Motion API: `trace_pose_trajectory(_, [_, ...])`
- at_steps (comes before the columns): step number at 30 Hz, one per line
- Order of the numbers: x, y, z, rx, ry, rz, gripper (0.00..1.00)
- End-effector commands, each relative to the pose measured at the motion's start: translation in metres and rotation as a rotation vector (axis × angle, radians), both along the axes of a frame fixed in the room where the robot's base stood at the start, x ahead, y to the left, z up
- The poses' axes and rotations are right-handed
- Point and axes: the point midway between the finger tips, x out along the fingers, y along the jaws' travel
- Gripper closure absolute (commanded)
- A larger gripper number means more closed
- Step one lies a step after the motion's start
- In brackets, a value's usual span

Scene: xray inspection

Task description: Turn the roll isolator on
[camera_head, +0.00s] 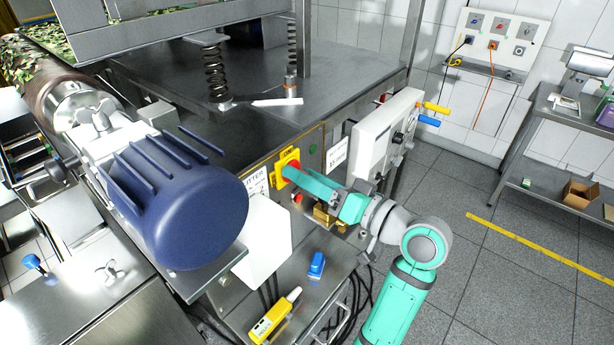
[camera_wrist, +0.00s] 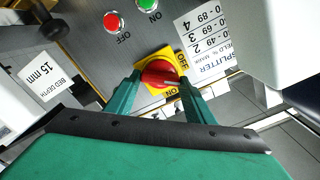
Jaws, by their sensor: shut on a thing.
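The roll isolator is a red rotary knob (camera_wrist: 158,74) on a yellow plate marked ON and OFF (camera_wrist: 147,54). In the head view, the yellow plate (camera_head: 281,161) is on the front of the steel machine, and the red knob (camera_head: 294,167) is partly hidden by my gripper. My gripper (camera_head: 287,172) reaches it from the right. In the wrist view, the two green fingers of my gripper (camera_wrist: 156,88) stand on either side of the knob, shut on it. I cannot tell for sure which mark the knob points to.
A red OFF button (camera_wrist: 111,20) and a green ON button (camera_wrist: 147,4) are beside the plate. A large blue motor (camera_head: 190,215) juts out left of it.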

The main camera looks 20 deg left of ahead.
Motion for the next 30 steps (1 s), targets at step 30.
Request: trace_pose_trajectory(30, [0.0023, -0.0020, -0.0029, 0.292, 0.800, -0.003, 0.74])
